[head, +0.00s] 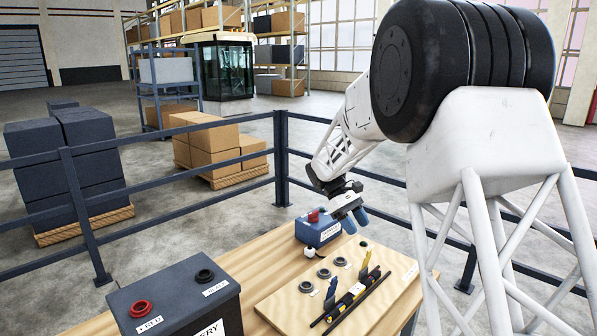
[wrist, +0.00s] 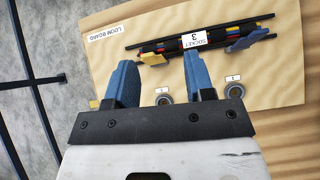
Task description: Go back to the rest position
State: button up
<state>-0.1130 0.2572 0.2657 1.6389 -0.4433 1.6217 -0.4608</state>
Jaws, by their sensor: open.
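My gripper (head: 355,221) hangs above the far side of the wooden table, over the far part of the loom board (head: 282,313). Its two blue fingers stand apart with nothing between them, as the wrist view (wrist: 160,68) also shows. On the board lies a dark wire loom (head: 345,308) with red and yellow parts and a label reading SOCKET 3 (wrist: 193,40). The gripper is apart from the loom. A blue clip (wrist: 247,40) stands at one end of the loom. Several grey ring sockets (head: 323,273) sit along the board.
A dark battery (head: 180,300) with red and black terminals stands at the table's front left. A blue box (head: 318,232) with a red knob stands behind the board, close to my gripper. Dark rails (head: 200,228) run behind the table. Pallets of boxes (head: 212,140) stand beyond.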

jog(key=s+d+r+m+t+y, duration=0.1)
jog(key=s+r+m+t+y, duration=0.15)
jog(key=s, duration=0.85)
jog(key=s+r+m+t+y, duration=0.15)
jog(key=s+r, duration=0.25)
jog(key=s, duration=0.7)
jog(key=s+d+r+m+t+y, duration=0.1)
jog(key=s+r+m+t, duration=0.15)
jog(key=s, duration=0.85)
jog(key=s+f+m+t+y, duration=0.1)
jog(key=s+f+t, duration=0.1)
jog(key=s, duration=1)
jog(key=shift+s+a+f+m, duration=0.25)
jog(key=shift+a+f+m, duration=0.1)
jog(key=shift+f, duration=0.4)
